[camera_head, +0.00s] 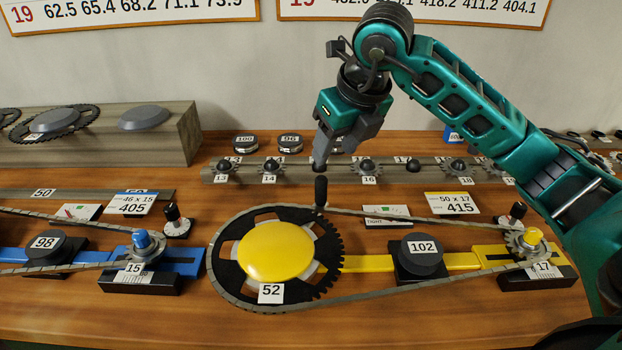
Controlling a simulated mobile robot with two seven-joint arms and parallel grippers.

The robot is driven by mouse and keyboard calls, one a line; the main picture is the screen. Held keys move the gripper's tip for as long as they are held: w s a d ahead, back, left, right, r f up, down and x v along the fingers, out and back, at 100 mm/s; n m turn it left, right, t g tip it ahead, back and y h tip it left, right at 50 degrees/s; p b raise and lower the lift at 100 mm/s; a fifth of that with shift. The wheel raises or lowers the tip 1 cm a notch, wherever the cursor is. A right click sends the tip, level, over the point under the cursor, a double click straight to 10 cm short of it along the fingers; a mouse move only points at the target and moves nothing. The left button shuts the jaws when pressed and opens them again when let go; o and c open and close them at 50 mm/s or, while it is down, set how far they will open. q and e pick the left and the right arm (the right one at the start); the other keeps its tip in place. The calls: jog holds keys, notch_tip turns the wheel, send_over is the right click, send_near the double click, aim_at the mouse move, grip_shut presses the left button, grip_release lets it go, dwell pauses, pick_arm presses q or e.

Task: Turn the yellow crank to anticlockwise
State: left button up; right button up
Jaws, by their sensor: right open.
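The yellow crank (276,252) is a large yellow disc on a black toothed chainring with a tag reading 52. A black upright handle (320,191) stands at its upper right rim. A chain (400,289) runs around the chainring to a small sprocket (526,241) with a yellow cap and tag 17 at the right. My right gripper (322,160) points downward just above the black handle, open and seemingly apart from it. My left gripper is not in view.
A blue rail (78,259) with tags 98 and 15 lies at the left. A rack of small sprockets (270,170) runs behind the crank. A grey block (165,150) stands at the back left. Bare wooden table (150,320) lies in front.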

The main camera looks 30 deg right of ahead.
aim_at(323, 179)
jog(key=x, duration=1.2)
jog(key=shift+s+a+f, duration=0.1)
jog(key=shift+a+f, duration=0.05)
jog(key=shift+f, duration=0.1)
grip_shut()
